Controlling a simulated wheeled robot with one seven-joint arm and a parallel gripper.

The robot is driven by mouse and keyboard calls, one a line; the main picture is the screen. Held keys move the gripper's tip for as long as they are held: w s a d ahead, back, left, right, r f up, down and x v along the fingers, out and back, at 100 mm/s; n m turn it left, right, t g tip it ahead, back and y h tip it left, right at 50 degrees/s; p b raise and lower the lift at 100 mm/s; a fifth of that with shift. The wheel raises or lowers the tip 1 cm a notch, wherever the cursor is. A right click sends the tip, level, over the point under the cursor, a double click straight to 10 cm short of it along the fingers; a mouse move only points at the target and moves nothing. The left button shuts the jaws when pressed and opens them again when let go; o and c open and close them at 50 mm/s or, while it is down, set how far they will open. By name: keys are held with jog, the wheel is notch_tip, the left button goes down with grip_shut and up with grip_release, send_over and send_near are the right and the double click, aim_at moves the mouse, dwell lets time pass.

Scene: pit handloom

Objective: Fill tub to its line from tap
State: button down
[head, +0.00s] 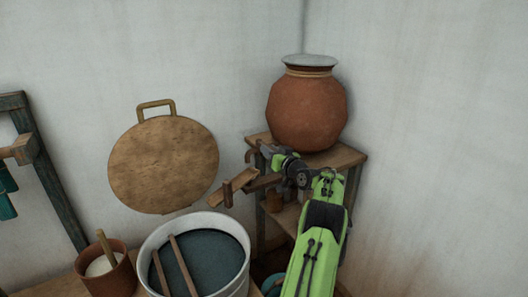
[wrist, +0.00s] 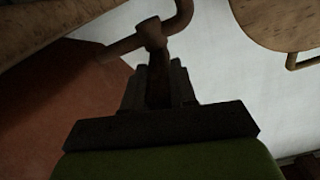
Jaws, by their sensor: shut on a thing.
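A brown tap (wrist: 178,22) with a bent pipe shows at the top of the wrist view, beside the red clay pot (head: 307,110). My gripper (wrist: 155,75) is shut on the tap's short upright handle. In the head view my gripper (head: 255,158) is just below and left of the pot, and the tap is hard to make out there. A white tub (head: 151,247) stands at the bottom, left of my arm. Its inside is dark blue-grey, and two sticks lie across it. I see no line on it and no running water.
The pot, with a pale lid, stands on a wooden corner stand (head: 346,157). A slanting wooden piece (head: 236,184) is by my gripper. A round wooden board (head: 163,165) is against the wall. A clay cup (head: 115,279) with a stick is left of the tub.

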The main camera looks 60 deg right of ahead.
jog(key=shift+f, duration=0.1)
jog(key=c, duration=0.9)
grip_release()
jog(key=v, duration=1.5)
jog(key=shift+s+a, duration=0.25)
jog(key=shift+s, duration=0.05)
